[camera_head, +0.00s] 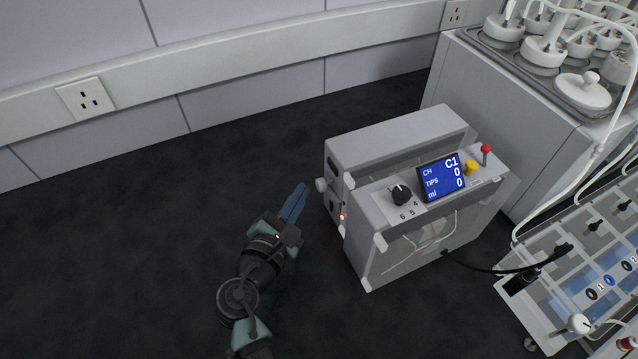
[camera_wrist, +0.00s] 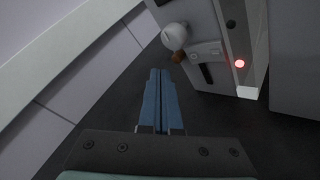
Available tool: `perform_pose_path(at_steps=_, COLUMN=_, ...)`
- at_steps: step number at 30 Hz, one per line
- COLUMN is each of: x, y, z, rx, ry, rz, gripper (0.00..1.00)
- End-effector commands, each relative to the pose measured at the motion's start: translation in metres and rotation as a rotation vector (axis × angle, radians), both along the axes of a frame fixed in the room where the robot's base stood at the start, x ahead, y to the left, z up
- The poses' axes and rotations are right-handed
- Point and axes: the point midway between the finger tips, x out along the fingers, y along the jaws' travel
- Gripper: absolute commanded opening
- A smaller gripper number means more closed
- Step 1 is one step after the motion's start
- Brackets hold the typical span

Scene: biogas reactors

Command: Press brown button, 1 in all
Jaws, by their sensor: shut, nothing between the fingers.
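My gripper (camera_head: 303,188) is shut and empty, its blue fingers side by side, left of the grey pump unit (camera_head: 395,143). In the wrist view its fingertips (camera_wrist: 160,72) point toward the side face of that unit. A small brown part (camera_wrist: 178,57), which looks like the brown button, projects from this side face, just below a round white knob (camera_wrist: 175,36). The fingertips appear just below and left of the brown part; a gap shows between them. I cannot make out the brown part in the head view, where the white knob (camera_head: 321,185) shows on the unit's left side.
The unit's top has a black dial (camera_head: 400,194), a blue display (camera_head: 441,177), a yellow button (camera_head: 470,168) and a red-tipped lever (camera_head: 486,150). A red light (camera_wrist: 239,63) glows on its side. A grey cabinet (camera_head: 500,110) stands right. The dark floor left is clear.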

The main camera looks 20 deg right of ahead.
Motion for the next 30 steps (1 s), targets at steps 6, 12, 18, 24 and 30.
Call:
perform_pose_path(at_steps=6, x=0.001, y=0.023, z=0.000, rx=0.000, ry=0.000, rz=0.004, gripper=0.00)
perform_pose_path(at_steps=12, x=0.001, y=0.041, z=0.000, rx=-0.001, ry=0.000, rz=0.002, gripper=0.00)
perform_pose_path(at_steps=18, x=0.000, y=0.047, z=0.000, rx=0.000, ry=0.001, rz=0.002, gripper=0.00)
perform_pose_path(at_steps=24, x=0.000, y=0.047, z=0.000, rx=0.000, ry=-0.001, rz=0.001, gripper=0.00)
perform_pose_path(at_steps=30, x=0.000, y=0.046, z=0.000, rx=0.000, ry=-0.001, rz=0.001, gripper=0.00)
